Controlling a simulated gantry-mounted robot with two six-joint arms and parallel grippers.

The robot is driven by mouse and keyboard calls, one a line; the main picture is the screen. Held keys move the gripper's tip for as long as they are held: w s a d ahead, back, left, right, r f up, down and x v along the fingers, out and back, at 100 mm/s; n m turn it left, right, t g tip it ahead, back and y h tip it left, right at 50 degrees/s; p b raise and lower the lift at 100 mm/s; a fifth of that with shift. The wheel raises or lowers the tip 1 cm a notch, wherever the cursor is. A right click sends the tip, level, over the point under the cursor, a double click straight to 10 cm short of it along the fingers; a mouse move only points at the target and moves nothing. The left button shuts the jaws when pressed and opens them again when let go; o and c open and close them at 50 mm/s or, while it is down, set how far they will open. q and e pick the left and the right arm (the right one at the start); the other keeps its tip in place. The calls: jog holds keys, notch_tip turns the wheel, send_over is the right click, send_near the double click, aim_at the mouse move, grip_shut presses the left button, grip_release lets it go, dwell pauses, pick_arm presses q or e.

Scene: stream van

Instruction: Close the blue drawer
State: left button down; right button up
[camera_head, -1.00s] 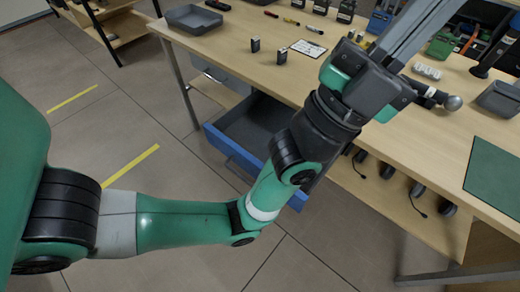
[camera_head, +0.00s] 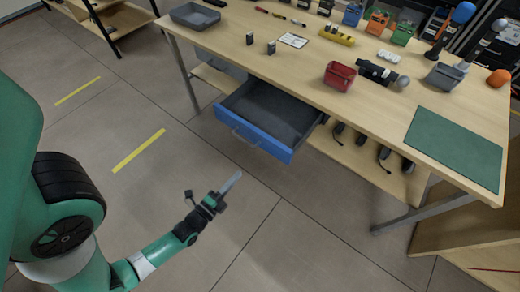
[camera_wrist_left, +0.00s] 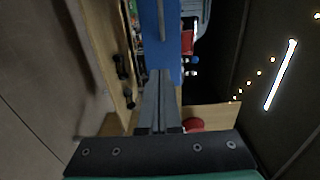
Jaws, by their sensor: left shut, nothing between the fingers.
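The blue drawer (camera_head: 262,141) is pulled out below the table's front edge, with its grey inside showing and a handle on its front. Its blue front also shows at the top of the left wrist view (camera_wrist_left: 172,35). My left gripper (camera_head: 236,177) is low in front of the drawer, shut and empty, with its fingers pointing towards the drawer front. In the left wrist view its closed fingers (camera_wrist_left: 160,75) overlap the lower part of the blue front; whether they touch it I cannot tell. My right gripper is not in view.
The wooden table (camera_head: 345,120) holds a red bin (camera_head: 340,77), a grey tray (camera_head: 195,15), a green mat (camera_head: 455,145) and several small items. A lower shelf (camera_head: 375,170) under it holds dark items. The floor before the drawer is clear.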

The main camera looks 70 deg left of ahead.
aim_at(265, 146)
pick_arm(q)
jog(key=b+x, duration=0.3)
jog(key=x, duration=1)
jog(key=shift+w+a+b, duration=0.15)
jog(key=shift+w+b, duration=0.1)
jog(key=shift+b, duration=0.15)
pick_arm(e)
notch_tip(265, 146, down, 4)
